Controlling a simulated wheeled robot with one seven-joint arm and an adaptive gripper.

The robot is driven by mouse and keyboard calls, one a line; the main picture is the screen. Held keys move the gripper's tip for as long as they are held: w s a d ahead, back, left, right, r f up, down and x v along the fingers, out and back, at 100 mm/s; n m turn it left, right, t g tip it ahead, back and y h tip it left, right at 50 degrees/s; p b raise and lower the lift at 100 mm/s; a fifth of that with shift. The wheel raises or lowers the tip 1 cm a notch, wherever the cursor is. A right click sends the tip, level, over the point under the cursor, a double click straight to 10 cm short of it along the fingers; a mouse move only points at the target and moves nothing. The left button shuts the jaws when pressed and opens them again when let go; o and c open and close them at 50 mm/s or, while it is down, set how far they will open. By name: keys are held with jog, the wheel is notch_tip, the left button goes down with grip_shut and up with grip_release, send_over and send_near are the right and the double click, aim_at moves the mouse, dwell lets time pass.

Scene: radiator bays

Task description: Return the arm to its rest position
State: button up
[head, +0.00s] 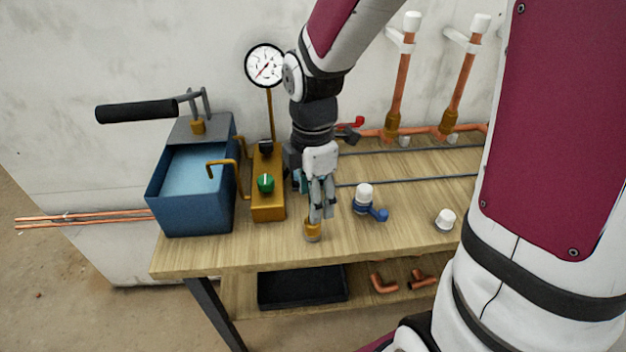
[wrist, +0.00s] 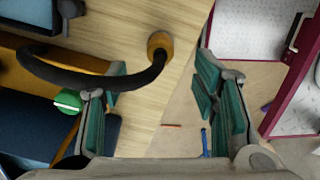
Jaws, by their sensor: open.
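My gripper (head: 320,205) points down over the front part of the wooden bench (head: 400,225), and its arm comes in from above. In the wrist view its two green-padded fingers (wrist: 162,88) stand wide apart with nothing gripped. A black hose (wrist: 95,80) with a brass end (wrist: 160,43) runs past the left finger and ends over the bench near its edge. In the head view the brass end (head: 312,231) shows just below the fingers. Most of the hose is hidden there behind my gripper.
A blue tank (head: 190,205) with a black-handled lever (head: 135,111) stands at left, beside a yellow block with a green knob (head: 265,183) and a pressure gauge (head: 266,66). A blue valve (head: 367,200) and white cap (head: 445,220) are right. Copper risers (head: 398,90) stand behind.

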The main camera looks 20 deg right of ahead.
jog(key=shift+r, duration=2.2)
jog(key=s+r+m+t+p, duration=0.4)
jog(key=s+r+m+p, duration=0.1)
jog(key=s+r+m, duration=1.1)
jog(key=shift+s+m+p, duration=0.3)
jog(key=shift+s+m, duration=0.7)
jog(key=shift+s, duration=0.15)
jog(key=shift+d, duration=0.2)
